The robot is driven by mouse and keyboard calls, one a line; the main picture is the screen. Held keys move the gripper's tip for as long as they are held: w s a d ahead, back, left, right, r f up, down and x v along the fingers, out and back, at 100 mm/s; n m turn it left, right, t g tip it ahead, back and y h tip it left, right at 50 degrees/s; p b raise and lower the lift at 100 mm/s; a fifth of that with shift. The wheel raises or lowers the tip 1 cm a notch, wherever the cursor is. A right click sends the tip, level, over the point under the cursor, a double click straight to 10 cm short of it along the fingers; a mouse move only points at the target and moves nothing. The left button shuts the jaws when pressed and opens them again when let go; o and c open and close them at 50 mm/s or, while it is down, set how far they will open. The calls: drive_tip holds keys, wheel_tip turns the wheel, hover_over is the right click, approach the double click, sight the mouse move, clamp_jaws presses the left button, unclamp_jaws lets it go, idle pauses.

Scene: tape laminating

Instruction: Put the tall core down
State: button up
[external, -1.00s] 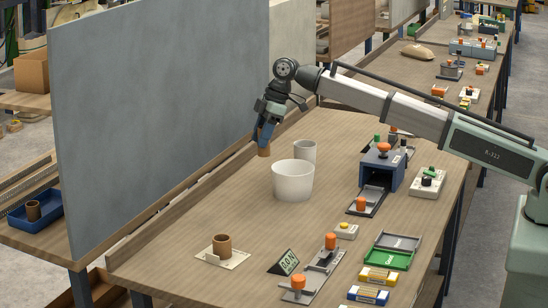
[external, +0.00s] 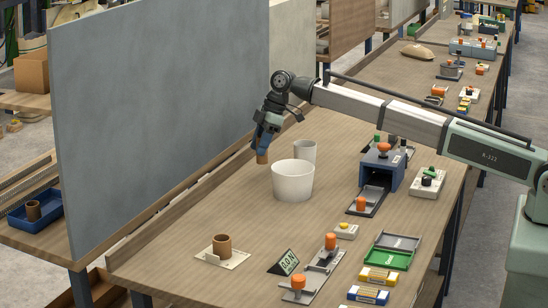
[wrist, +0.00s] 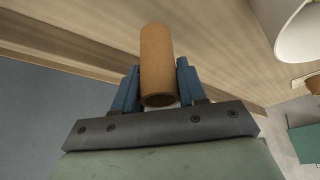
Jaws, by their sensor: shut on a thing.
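The tall core is a brown cardboard tube (wrist: 157,58), held between the blue fingers of my gripper (wrist: 157,88) in the wrist view. In the external view the core (external: 262,157) sticks out below the fingers of my gripper (external: 264,143), to the left of the white bins. It looks roughly upright. I cannot tell whether its lower end touches the table (external: 190,205). My gripper is shut on it.
A large white bin (external: 293,182) and a smaller grey-white cup (external: 305,151) stand just right of the core. A short brown core (external: 222,245) sits on a pale plate at the front. The grey panel (external: 165,110) rises to the left.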

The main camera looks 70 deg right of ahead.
sight(260, 163)
drive_tip(key=shift+f, duration=1.8)
drive_tip(key=o, duration=1)
drive_tip(key=shift+f, duration=0.15)
drive_tip(key=v, duration=1.2)
